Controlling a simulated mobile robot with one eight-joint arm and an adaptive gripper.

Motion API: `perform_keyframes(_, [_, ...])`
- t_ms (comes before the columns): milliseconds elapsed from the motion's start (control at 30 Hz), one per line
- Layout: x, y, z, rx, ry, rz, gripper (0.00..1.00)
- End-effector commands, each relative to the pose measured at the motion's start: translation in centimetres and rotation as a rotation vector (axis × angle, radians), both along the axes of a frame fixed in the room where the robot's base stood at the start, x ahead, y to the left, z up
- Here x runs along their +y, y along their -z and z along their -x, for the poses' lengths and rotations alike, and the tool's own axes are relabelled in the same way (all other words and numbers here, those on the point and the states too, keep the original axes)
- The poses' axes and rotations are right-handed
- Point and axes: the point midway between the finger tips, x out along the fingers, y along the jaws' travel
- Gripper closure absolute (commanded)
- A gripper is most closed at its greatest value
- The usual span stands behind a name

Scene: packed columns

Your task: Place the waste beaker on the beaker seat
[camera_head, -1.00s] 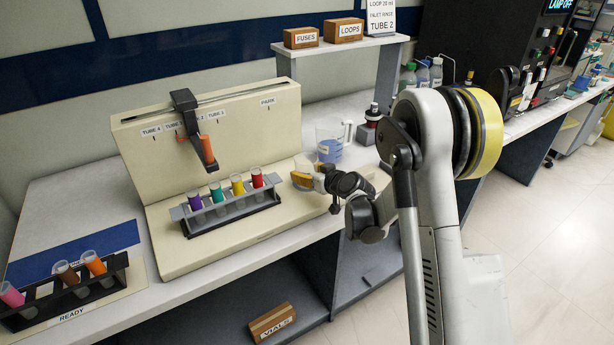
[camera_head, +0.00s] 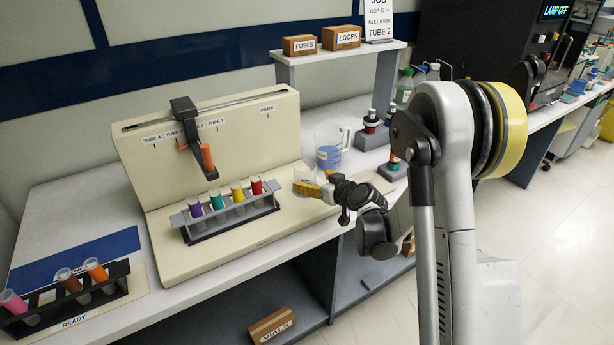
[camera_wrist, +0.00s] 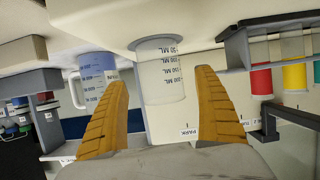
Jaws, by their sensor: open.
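The waste beaker, a small clear beaker with ML marks (camera_head: 305,174), stands at the right end of the cream instrument's base. In the wrist view, which is upside down, the beaker (camera_wrist: 163,80) stands upright with its foot at the grey round beaker seat (camera_wrist: 166,39). My gripper (camera_head: 313,184) is open, its orange fingers pointing at the beaker. In the wrist view the fingers (camera_wrist: 162,78) lie to either side of the beaker, with a visible gap on each side. The beaker looks empty.
A handled jug with blue liquid (camera_head: 328,152) stands close behind my gripper. The cream instrument (camera_head: 215,145) carries a grey rack of coloured tubes (camera_head: 228,215) left of the beaker. Bottles in holders (camera_head: 370,130) stand right of the jug.

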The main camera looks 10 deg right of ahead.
Motion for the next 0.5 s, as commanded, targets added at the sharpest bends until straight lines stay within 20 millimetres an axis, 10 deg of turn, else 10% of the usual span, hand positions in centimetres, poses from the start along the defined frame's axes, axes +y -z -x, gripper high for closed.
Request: perform_keyframes(500, [-1.4,-3.8,6.7,0.024,-0.003,-0.003,0.19])
